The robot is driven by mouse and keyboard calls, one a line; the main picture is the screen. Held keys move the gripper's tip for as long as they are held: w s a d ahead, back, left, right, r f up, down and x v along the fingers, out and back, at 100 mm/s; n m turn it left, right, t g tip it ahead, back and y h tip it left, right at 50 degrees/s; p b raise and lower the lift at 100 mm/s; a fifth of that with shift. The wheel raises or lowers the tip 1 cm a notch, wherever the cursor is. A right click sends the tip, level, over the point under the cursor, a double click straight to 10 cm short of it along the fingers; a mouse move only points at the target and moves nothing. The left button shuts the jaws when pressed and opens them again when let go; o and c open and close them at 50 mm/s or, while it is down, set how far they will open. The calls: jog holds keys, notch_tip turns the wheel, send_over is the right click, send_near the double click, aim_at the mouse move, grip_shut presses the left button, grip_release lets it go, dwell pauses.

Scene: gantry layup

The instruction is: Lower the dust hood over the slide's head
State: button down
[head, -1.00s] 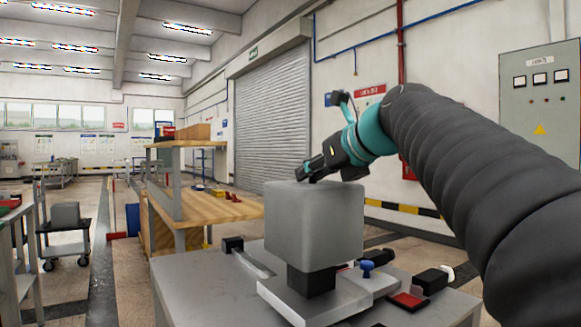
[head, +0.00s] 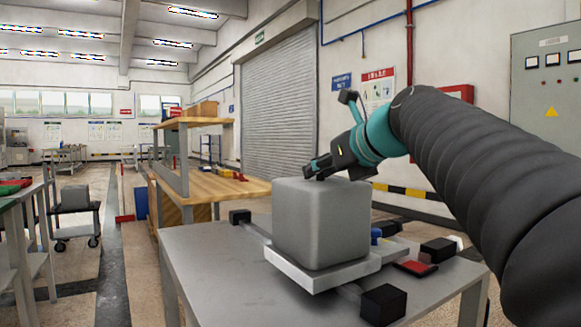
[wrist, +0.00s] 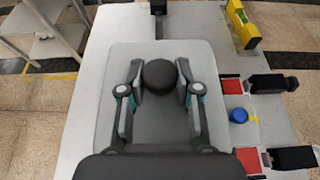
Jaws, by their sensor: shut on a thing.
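The dust hood (head: 320,225) is a grey box with rounded edges, upright over the white slide (head: 300,279) on the metal table. The slide's dark head is hidden inside or behind it. The hood's lower edge is at the slide's plate; I cannot tell whether it touches. My gripper (head: 318,168) is at the hood's top. In the wrist view, the fingers of my gripper (wrist: 158,80) are on both sides of a round dark knob (wrist: 159,74) on the hood's top (wrist: 112,75), shut on it.
Beside the slide are a blue knob (head: 376,236), a red pad (head: 415,267) and a black block (head: 437,249). More black blocks (head: 383,304) sit at the rail ends. A yellow piece (wrist: 243,25) lies at the table's far right in the wrist view. The table's left part (head: 205,255) is clear.

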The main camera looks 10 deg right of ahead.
jog(key=c, duration=0.7)
grip_release()
jog(key=shift+v, duration=6.05)
